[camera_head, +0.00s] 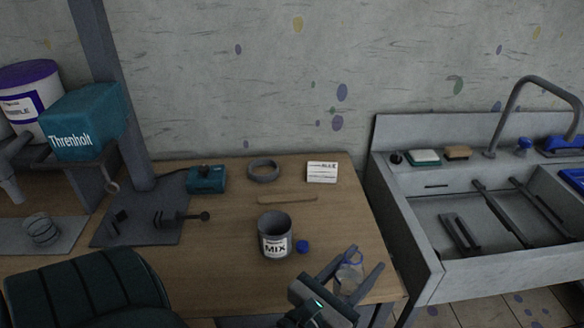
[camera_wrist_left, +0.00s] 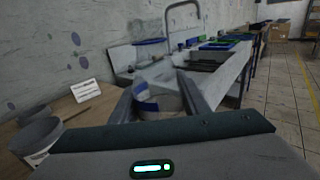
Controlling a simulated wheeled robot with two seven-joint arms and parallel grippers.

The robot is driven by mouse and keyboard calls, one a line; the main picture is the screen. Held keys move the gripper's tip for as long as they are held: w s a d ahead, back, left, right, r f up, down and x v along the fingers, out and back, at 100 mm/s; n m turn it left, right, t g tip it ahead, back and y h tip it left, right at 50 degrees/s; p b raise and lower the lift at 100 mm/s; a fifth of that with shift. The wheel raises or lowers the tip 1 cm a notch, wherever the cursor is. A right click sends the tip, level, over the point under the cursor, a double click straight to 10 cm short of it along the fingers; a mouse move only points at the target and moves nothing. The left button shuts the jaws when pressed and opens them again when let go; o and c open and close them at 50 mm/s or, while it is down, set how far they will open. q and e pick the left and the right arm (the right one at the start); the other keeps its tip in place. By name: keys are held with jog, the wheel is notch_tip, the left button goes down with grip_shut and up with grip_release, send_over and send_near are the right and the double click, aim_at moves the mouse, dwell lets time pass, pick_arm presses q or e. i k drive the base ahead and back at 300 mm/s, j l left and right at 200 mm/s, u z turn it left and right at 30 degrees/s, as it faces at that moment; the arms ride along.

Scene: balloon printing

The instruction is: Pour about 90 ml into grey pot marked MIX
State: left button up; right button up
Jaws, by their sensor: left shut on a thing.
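The grey pot marked MIX (camera_head: 273,243) stands upright and open-topped near the front of the wooden table. Its rim also shows at the left of the left wrist view (camera_wrist_left: 36,135). My left gripper (camera_head: 366,258) is shut on a clear container with blue on it (camera_head: 349,277), to the right of the pot and apart from it. The container also shows between the fingers in the left wrist view (camera_wrist_left: 150,97); its liquid level is hard to tell. A small blue cap (camera_head: 302,247) lies beside the pot. My right gripper is not in view.
A wooden stick (camera_head: 287,199), a grey ring (camera_head: 263,170), a white card (camera_head: 322,172) and a teal box (camera_head: 206,179) lie behind the pot. A steel sink (camera_head: 440,215) adjoins on the right.

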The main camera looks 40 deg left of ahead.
aim_at(275, 228)
jog(key=u, duration=0.65)
jog(key=i+l+u, duration=0.1)
jog(key=u, duration=0.35)
jog(key=l+u, duration=0.15)
jog(key=u, duration=0.25)
jog(key=i+l+u, duration=0.1)
jog(key=l+u, duration=0.7)
jog(key=l, duration=0.15)
jog(key=l+u, duration=0.35)
jog(key=l, duration=0.85)
jog(key=k+l, duration=0.1)
jog(key=l, duration=0.75)
jog(key=k, duration=0.05)
